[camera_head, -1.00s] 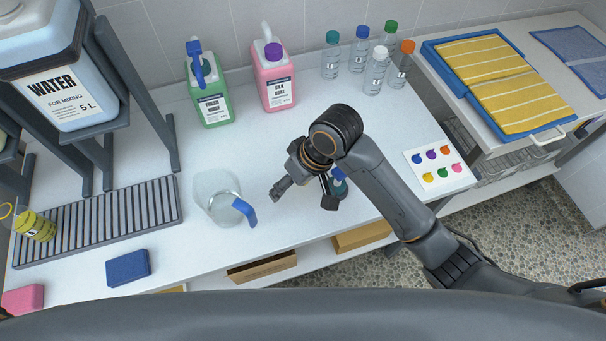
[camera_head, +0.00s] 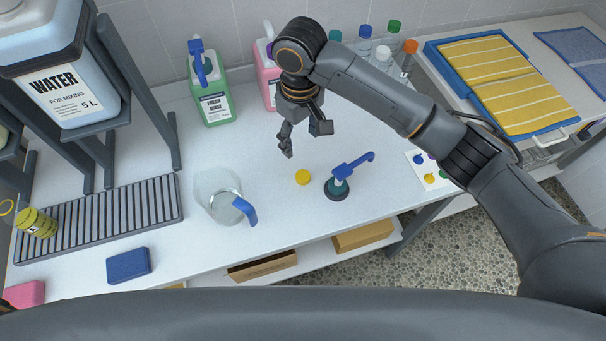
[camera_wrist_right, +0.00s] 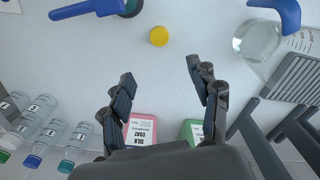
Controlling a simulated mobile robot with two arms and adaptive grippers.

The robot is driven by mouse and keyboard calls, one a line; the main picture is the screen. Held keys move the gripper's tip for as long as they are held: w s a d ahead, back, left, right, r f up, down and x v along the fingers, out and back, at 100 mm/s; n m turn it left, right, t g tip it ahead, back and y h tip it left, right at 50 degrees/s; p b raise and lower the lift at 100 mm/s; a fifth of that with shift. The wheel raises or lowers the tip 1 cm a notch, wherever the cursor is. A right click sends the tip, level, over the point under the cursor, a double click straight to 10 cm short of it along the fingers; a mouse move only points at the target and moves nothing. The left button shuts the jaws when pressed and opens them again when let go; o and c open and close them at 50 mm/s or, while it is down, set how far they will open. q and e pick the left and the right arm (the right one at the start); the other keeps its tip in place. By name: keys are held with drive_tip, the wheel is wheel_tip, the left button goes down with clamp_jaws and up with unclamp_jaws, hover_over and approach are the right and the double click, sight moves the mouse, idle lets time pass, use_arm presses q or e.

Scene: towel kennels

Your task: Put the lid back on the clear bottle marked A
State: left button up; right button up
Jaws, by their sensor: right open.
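A small round yellow lid (camera_head: 303,177) lies on the white table, below my right gripper; the lid also shows in the right wrist view (camera_wrist_right: 159,36). My right gripper (camera_head: 303,140) hangs open and empty above the table, apart from the lid. In the wrist view its two fingers (camera_wrist_right: 160,72) are spread. Several clear bottles (camera_head: 381,57) with coloured caps stand at the back, partly hidden by my right arm. They also show at the left of the wrist view (camera_wrist_right: 78,142). Their label letters are too small to read, so I cannot tell which is A. My left gripper is out of view.
A blue-handled pump on a dark round base (camera_head: 337,190) stands right of the lid. A clear jug (camera_head: 222,208) stands left. Green (camera_head: 214,106) and pink (camera_head: 267,85) canisters stand behind. A ribbed rack (camera_head: 110,217) and blue block (camera_head: 128,266) are further left.

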hover_over(302, 175)
wheel_tip(302, 175, down, 9)
drive_tip(key=shift+w+a+r+p, duration=0.1)
drive_tip(key=shift+w+r+p, duration=0.05)
drive_tip(key=shift+p, duration=0.15)
drive_tip(key=shift+f+p, duration=0.5)
drive_tip(key=shift+f, duration=2.1)
drive_tip(key=c, duration=0.8)
